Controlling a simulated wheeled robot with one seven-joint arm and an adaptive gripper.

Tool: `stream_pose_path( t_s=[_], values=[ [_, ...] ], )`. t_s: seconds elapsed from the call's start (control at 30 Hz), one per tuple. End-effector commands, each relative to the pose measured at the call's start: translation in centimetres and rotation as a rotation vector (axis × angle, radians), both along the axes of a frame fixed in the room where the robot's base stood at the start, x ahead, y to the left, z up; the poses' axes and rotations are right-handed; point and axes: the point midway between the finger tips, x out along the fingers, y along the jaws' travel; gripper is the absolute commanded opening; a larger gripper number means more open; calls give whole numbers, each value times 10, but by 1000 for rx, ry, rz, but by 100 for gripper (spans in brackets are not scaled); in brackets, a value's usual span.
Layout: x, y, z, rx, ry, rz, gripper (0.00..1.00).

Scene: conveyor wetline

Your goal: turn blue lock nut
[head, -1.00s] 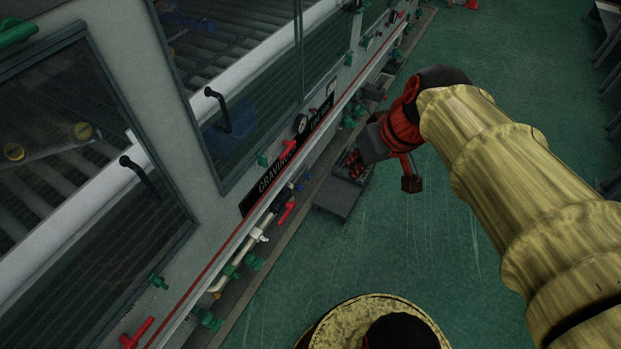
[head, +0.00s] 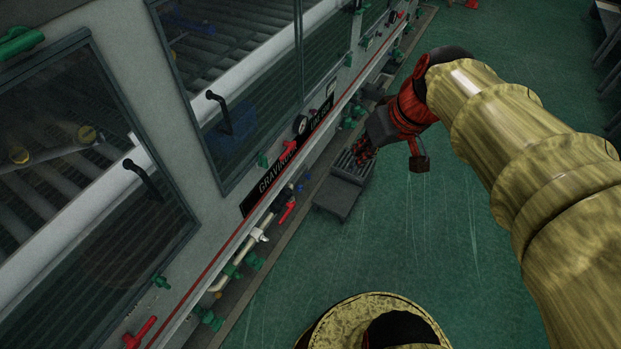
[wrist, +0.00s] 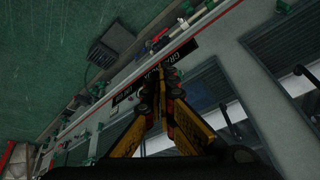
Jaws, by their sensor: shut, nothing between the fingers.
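A small blue part (head: 299,187), probably the blue lock nut, shows on the pipework below the black nameplate, close to a red handle (head: 287,212). It is too small to make out its shape or how far it is turned. My gripper (head: 363,153) is to the right of it and apart from it, over the aisle side of the machine. In the wrist view my gripper (wrist: 160,77) has its yellow and black fingers brought together at the tips, with nothing held. The fingertips overlap the nameplate (wrist: 127,93) in that view.
The machine front has black door handles (head: 137,171), green valves and a red rail line along its edge. A grey slatted step or box (head: 337,194) stands on the floor below my gripper.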

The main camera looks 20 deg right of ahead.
Motion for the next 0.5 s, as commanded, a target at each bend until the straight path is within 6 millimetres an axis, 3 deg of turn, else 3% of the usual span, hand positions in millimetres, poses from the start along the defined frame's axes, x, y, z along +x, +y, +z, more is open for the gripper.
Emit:
stream_pose_path(
  t_s=[0.5],
  values=[
    [10, -13, 9, 15, 13, -1, 0]
  ],
)
